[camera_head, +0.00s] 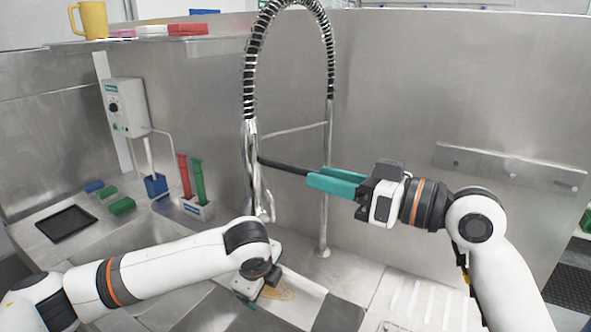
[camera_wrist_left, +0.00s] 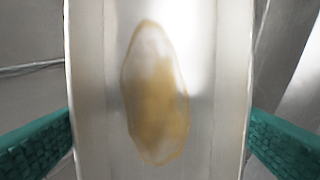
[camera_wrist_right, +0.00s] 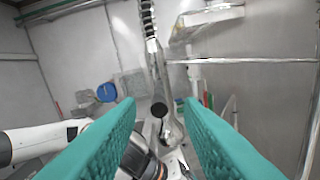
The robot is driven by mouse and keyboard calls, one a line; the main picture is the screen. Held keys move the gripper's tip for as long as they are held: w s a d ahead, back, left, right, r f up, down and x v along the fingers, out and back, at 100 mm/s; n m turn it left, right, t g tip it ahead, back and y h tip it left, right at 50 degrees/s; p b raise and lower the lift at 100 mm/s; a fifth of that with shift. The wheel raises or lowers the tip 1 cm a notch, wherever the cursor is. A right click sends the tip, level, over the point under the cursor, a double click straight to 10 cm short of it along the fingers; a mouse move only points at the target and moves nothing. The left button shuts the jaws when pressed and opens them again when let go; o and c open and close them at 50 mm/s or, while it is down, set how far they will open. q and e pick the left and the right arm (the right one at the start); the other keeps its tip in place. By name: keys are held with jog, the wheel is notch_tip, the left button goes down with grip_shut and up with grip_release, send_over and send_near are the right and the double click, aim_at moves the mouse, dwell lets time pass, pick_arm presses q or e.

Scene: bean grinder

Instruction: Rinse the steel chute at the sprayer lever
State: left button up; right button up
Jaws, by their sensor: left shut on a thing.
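The steel chute (camera_head: 305,293) is a pale metal channel low in the middle of the head view, below the sprayer. In the left wrist view the chute (camera_wrist_left: 225,120) shows a tan, oval stain on its inner face. My left gripper (camera_head: 250,292) is shut on the chute, one finger at each side wall. The sprayer (camera_head: 253,170) hangs from a coiled hose, with its black lever (camera_head: 283,165) sticking out to the right. My right gripper (camera_head: 333,182) is open at the lever's end. In the right wrist view the lever's round end (camera_wrist_right: 158,109) shows between the fingers, with gaps both sides.
A rack with red and green brushes (camera_head: 197,180) stands left of the sprayer. A black tray (camera_head: 66,223) and small colored blocks lie on the left counter. A control box (camera_head: 126,107) hangs on the wall. A steel pole (camera_head: 326,210) stands behind the right gripper.

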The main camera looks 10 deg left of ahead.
aim_at(295, 171)
jog(key=x, duration=0.6)
jog(key=shift+a, duration=0.15)
grip_shut()
